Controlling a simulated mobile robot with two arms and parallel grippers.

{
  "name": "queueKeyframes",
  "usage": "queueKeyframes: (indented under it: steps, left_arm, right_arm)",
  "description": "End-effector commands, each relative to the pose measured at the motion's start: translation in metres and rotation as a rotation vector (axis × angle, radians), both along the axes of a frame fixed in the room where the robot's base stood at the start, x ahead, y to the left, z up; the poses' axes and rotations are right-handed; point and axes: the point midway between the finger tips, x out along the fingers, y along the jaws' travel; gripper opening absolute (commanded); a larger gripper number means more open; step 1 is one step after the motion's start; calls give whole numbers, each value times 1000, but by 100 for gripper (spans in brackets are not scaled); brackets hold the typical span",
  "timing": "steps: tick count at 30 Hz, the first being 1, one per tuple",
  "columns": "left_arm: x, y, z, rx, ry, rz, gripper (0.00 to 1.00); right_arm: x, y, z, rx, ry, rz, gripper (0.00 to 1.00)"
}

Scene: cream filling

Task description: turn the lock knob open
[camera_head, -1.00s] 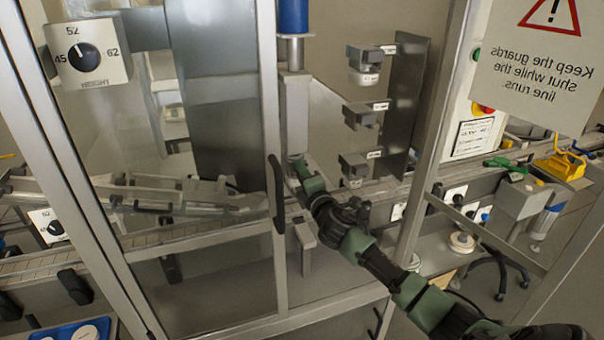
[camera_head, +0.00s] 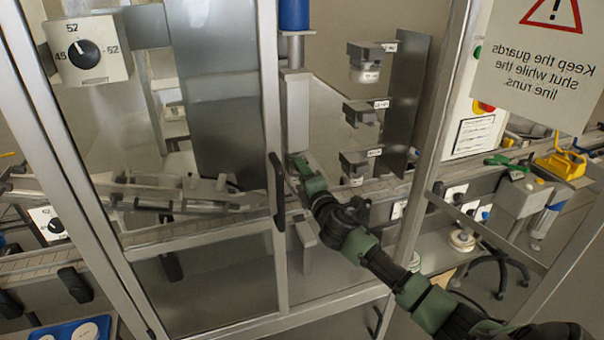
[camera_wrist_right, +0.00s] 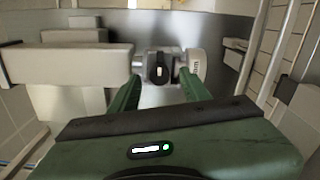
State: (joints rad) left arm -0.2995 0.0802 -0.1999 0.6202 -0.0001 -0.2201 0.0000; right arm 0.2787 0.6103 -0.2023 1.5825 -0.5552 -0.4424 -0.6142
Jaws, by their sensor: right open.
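The lock knob (camera_wrist_right: 160,72) is small and dark with a white mark. It sits in front of a metal fitting in the right wrist view. My right gripper (camera_wrist_right: 160,82) is open, with its green fingers to the left and right of the knob. I cannot tell whether either finger touches it. In the head view my right gripper (camera_head: 296,162) reaches in beside the guard door's black handle (camera_head: 277,190), and I cannot make out the knob there. My left gripper is not in view.
The guard's metal frame post (camera_head: 270,100) stands close to the left of my right gripper. A grey upright column (camera_head: 297,110) is just above it. Dispensing units (camera_head: 362,112) hang to the right. A height dial (camera_head: 84,54) is at upper left, and a warning sign (camera_head: 535,60) at upper right.

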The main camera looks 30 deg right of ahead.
Motion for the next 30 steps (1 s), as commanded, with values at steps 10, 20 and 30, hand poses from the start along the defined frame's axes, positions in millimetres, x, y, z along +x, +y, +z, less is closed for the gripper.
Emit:
queueKeyframes:
  steps: [10,20,30]
  left_arm:
    - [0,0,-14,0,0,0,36]
    - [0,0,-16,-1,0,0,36]
    - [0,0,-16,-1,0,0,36]
  right_arm:
    - [-52,13,-4,-2,4,2,47]
    - [-69,17,-1,0,2,1,47]
    - [-69,17,-1,-1,3,2,47]
